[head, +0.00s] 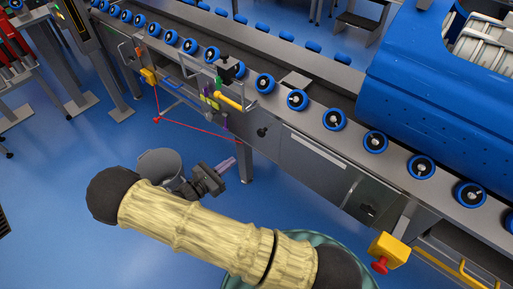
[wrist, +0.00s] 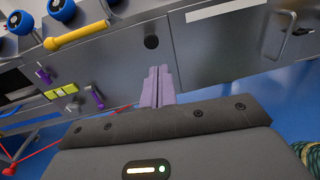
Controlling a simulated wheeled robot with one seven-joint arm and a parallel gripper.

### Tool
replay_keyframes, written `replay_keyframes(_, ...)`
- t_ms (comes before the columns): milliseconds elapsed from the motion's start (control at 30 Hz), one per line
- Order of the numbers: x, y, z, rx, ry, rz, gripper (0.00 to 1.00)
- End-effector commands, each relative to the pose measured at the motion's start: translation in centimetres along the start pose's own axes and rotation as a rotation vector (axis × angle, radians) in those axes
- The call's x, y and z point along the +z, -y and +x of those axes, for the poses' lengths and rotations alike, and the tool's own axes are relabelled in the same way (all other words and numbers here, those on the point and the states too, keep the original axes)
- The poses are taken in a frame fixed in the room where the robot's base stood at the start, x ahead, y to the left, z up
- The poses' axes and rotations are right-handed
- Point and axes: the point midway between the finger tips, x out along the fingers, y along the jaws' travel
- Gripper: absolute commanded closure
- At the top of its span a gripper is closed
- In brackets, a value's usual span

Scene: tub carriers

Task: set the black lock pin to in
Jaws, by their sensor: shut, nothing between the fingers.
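A small round black knob, which looks like the black lock pin (head: 262,132), sticks out of the grey front panel under the roller conveyor. In the wrist view the black lock pin (wrist: 152,42) shows nearly end-on, just beyond my fingertips. I cannot tell from this angle how far it stands out. My gripper (head: 229,164) has pale purple fingers. It is shut and empty, below and left of the pin in the head view, and apart from it. In the wrist view the fingers (wrist: 157,77) point up toward the panel, with a gap to the pin.
A yellow bar handle (head: 232,102) is above and left of the pin, beside purple and yellow-green levers (wrist: 68,90). A red cord (head: 190,132) hangs below the conveyor. A yellow box with a red button (head: 388,250) is at right.

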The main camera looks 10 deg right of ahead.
Motion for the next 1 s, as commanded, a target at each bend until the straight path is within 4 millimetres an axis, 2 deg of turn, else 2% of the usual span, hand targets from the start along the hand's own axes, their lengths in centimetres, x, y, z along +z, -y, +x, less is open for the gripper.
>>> replay_keyframes(33,-0.8,-0.5,-0.4,0.034,0.027,-0.013,1.0)
replay_keyframes(100,-0.9,-1.0,-0.7,0.058,0.045,-0.021,1.0)
replay_keyframes(533,-0.7,-1.0,-0.2,0.057,0.045,-0.021,1.0)
replay_keyframes(667,-0.7,-1.0,1.2,0.055,0.046,-0.022,1.0)
replay_keyframes(1000,-0.5,-1.3,7.0,0.053,0.046,-0.022,1.0)
